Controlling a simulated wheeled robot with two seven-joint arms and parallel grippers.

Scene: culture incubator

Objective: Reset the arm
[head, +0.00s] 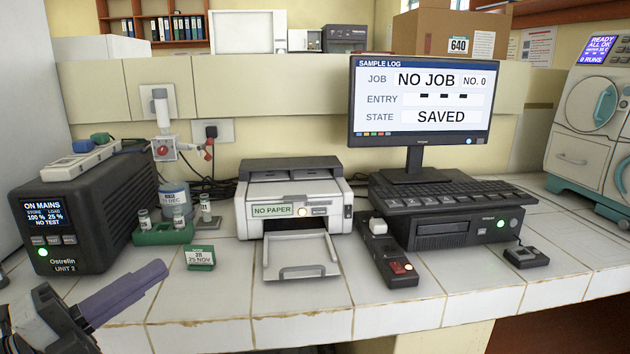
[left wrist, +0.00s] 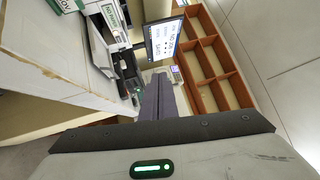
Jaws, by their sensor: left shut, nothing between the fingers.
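My left gripper (head: 148,281) comes in at the lower left of the head view, near the counter's front edge, in front of the black UPS unit. Its purple-grey fingers are shut together with nothing between them. The fingers also show in the left wrist view (left wrist: 158,100), pointing away from the camera, apart from any object. My right gripper is not in view.
On the tiled counter (head: 210,332) stand the black UPS unit (head: 95,205), a green vial rack (head: 160,236), a printer (head: 293,195) reading NO PAPER, a power strip (head: 385,255) and a computer (head: 455,215). The monitor (head: 420,98) reads SAVED. The front counter strip is clear.

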